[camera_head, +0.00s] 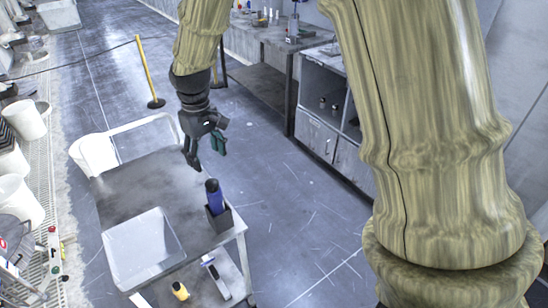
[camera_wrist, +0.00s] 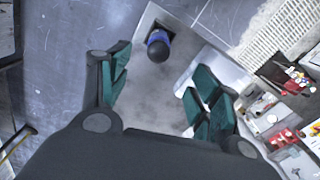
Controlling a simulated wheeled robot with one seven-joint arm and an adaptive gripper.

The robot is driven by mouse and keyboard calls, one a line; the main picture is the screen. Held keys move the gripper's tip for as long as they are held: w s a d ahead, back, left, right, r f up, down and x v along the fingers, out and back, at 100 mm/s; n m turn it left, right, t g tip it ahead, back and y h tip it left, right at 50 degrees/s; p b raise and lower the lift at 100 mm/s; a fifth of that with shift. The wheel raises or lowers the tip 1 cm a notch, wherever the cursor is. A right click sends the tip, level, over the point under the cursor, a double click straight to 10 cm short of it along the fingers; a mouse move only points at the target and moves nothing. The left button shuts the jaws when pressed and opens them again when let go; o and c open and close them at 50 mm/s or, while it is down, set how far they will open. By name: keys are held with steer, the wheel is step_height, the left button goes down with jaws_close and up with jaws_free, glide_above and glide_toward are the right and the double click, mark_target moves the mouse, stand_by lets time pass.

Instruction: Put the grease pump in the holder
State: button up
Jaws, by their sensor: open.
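The grease pump, a blue cylinder with a dark rounded top (camera_head: 213,192), stands upright in a dark open box, the holder (camera_head: 222,220), at the right edge of the cart top. The pump also shows from above in the wrist view (camera_wrist: 158,46), beyond my fingers. My gripper (camera_head: 205,152) is open and empty, above the cart's far right side, apart from the pump. Its green-padded fingers (camera_wrist: 161,85) are spread wide in the wrist view. The pump's lower part is hidden by the box walls.
A white tray (camera_head: 145,255) sits on the near part of the cart top (camera_head: 150,190). A yellow bottle (camera_head: 180,291) and a white tool (camera_head: 215,280) lie lower down. A workbench (camera_head: 265,38) and cabinet (camera_head: 318,135) stand behind. A yellow post (camera_head: 147,65) stands beyond the cart.

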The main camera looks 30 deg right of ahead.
steer(key=s+f+m, duration=0.1)
steer(key=s+f, duration=0.4)
steer(key=f, duration=0.4)
steer(key=s+f, duration=0.4)
steer(key=f, duration=0.6)
steer(key=s+f+m, duration=0.1)
steer(key=s+f, duration=0.4)
steer(key=f, duration=0.4)
steer(key=s+d+f, duration=0.1)
steer(key=s+f, duration=0.5)
steer(key=s, duration=0.5)
steer(key=s+d+f+m, duration=0.1)
steer(key=s+d+f, duration=0.1)
steer(key=s+f, duration=0.4)
steer(key=s, duration=0.5)
steer(key=shift+f+m, duration=0.15)
steer(key=shift+m, duration=0.15)
steer(key=shift+d, duration=0.1)
